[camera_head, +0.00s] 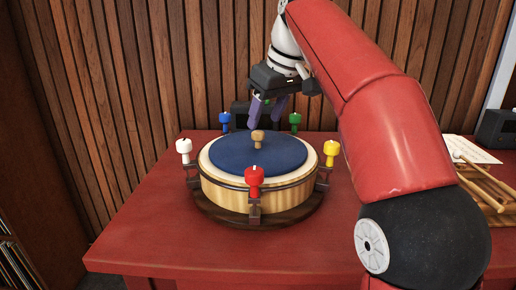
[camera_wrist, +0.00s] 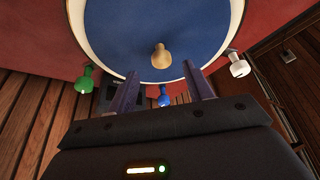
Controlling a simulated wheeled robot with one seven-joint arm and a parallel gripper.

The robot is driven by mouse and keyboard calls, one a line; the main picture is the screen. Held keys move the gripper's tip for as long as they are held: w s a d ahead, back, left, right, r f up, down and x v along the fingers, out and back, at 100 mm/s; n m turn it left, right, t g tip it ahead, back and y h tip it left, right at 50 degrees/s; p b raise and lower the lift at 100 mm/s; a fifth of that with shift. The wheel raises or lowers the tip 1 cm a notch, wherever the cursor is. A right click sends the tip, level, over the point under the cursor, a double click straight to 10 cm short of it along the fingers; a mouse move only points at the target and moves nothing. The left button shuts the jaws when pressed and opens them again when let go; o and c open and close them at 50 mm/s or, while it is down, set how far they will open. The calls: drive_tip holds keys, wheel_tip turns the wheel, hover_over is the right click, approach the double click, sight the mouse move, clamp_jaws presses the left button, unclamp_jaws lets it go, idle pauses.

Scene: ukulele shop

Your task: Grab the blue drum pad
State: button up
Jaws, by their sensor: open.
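The blue drum pad (camera_head: 232,152) is a round blue disc with a light wooden knob (camera_head: 258,139) at its middle, lying flat on top of a pale wooden drum (camera_head: 226,192). In the wrist view the pad (camera_wrist: 125,30) fills the upper middle, and its knob (camera_wrist: 161,56) lies just beyond the fingertips, centred between them. My gripper (camera_head: 264,119) is over the pad's far part, pointing down, with purple fingers apart and empty. In the wrist view my gripper (camera_wrist: 161,72) shows a wide gap between the fingers.
Colored pegs ring the drum: white (camera_head: 183,147), red (camera_head: 254,178), yellow (camera_head: 331,150), green (camera_head: 295,120) and blue (camera_head: 225,119). The red table (camera_head: 140,235) is clear at front left. Drumsticks (camera_head: 484,178) lie at right; a slatted wall (camera_head: 130,80) stands behind.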

sight(258, 132)
drive_tip(key=x, duration=0.3)
drive_tip(key=b+x, duration=0.1)
drive_tip(key=x, duration=0.1)
drive_tip(key=shift+w+a+f, duration=0.1)
drive_tip(key=shift+a+f, duration=0.2)
clamp_jaws()
